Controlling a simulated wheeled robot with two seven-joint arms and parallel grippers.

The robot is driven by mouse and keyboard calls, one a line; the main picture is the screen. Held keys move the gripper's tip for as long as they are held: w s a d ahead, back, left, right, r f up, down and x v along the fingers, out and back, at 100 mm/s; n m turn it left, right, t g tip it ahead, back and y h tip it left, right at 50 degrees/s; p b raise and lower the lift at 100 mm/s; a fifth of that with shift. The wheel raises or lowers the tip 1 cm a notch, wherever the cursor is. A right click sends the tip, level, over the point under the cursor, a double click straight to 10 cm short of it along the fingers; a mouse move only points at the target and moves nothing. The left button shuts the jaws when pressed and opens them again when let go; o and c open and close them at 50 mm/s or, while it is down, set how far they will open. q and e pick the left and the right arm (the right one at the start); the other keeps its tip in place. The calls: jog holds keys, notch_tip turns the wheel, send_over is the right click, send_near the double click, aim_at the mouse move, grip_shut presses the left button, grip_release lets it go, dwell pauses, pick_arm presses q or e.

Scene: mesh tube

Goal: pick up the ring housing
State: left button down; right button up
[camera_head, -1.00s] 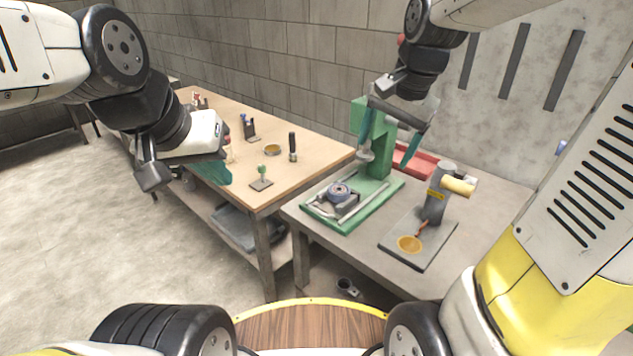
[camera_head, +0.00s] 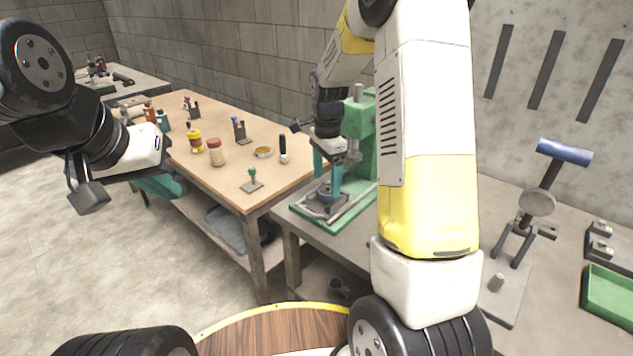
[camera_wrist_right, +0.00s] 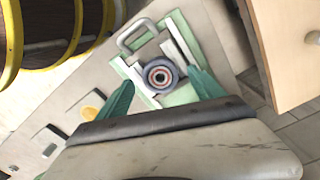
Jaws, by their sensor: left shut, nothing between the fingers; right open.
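The ring housing is a round, blue-grey ring with a dark hollow centre. In the head view the ring housing (camera_head: 326,195) sits on the green press base, partly hidden by my right gripper. In the right wrist view the ring housing (camera_wrist_right: 161,75) lies between and beyond the two teal fingertips, with gaps on both sides. My right gripper (camera_head: 327,178) is open above it, one finger on each side; it also shows in the right wrist view (camera_wrist_right: 160,92). My left gripper (camera_head: 163,186) is shut and empty, off the front left of the wooden table.
The green press (camera_head: 360,124) stands close behind my right gripper. A metal U-shaped handle (camera_wrist_right: 136,34) is beside the ring housing. The wooden table (camera_head: 222,180) carries bottles and small tools. A tool stand (camera_head: 520,240) and a green tray (camera_head: 609,296) are at right.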

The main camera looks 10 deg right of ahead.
jog(key=shift+f, duration=1.25)
jog(key=c, duration=1.7)
jog(key=shift+r, duration=0.1)
